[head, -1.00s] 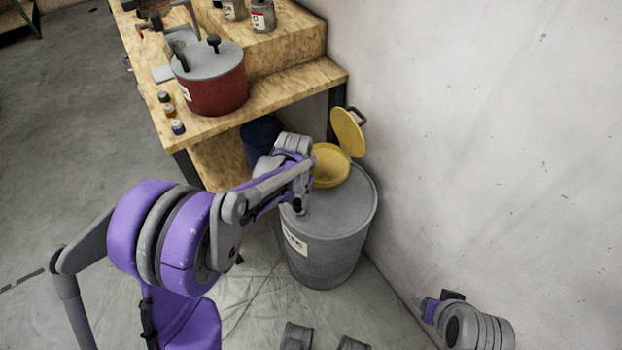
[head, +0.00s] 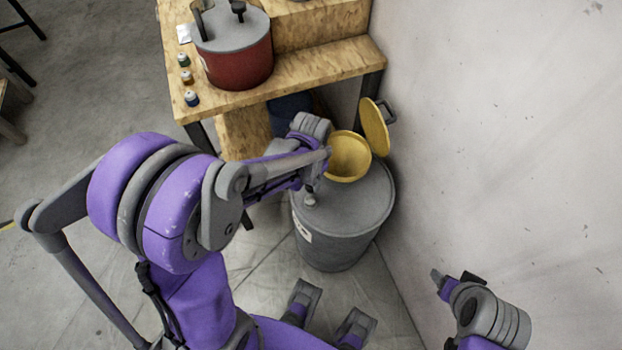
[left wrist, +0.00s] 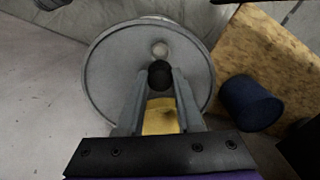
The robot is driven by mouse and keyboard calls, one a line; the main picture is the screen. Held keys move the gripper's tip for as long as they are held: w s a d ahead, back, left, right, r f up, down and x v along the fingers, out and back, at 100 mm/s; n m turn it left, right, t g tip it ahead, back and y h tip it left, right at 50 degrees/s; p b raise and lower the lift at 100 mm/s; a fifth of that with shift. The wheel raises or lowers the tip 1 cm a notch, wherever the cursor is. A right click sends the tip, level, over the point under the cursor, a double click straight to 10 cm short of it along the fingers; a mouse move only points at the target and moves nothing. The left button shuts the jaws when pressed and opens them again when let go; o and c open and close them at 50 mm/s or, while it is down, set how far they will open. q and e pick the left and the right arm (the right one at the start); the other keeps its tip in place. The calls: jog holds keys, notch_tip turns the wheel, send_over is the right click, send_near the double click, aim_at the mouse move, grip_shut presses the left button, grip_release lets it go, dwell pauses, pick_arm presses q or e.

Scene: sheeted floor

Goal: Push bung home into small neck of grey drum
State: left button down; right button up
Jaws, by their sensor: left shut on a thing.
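The grey drum (head: 355,215) stands on the floor by the wall, and its round top fills the middle of the left wrist view (left wrist: 110,75). My left gripper (head: 311,186) is over the left part of the drum top. In the left wrist view its fingers (left wrist: 160,76) are shut on a dark round thing, which looks like the bung (left wrist: 160,72). A pale round fitting, apparently the small neck (left wrist: 160,48), shows just beyond it. I cannot tell whether the bung touches the neck. My right gripper (head: 455,279) is near the wall, away from the drum; its jaw state is unclear.
A yellow funnel (head: 347,157) with a raised yellow lid (head: 374,127) sits on the drum's far side. Behind is a wooden bench (head: 320,70) with a red pot (head: 237,60) and small bottles (head: 187,77). A blue bin (left wrist: 250,103) stands beside the drum. The wall (head: 510,150) is close on the right.

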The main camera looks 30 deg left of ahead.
pick_arm(q)
jog(key=shift+f+b, duration=2.1)
jog(key=shift+f, duration=0.65)
jog(key=shift+f+b, duration=1.3)
jog(key=shift+f, duration=0.25)
jog(key=shift+c, duration=2.4)
grip_release()
notch_tip(320, 180, up, 11)
jog(key=p, duration=0.2)
jog(key=shift+p, duration=0.35)
jog(key=s+d+r+n+t+p, duration=0.1)
jog(key=s+r+t+p, duration=0.1)
jog(key=s+r+p, duration=0.2)
jog(key=s+d+r+n+t+p, duration=0.1)
jog(key=s+r+p, duration=0.4)
jog(key=r, duration=0.6)
jog(key=shift+s+d+t+p, duration=0.3)
jog(key=shift+d+t+p, duration=0.35)
jog(key=shift+t+p, duration=0.4)
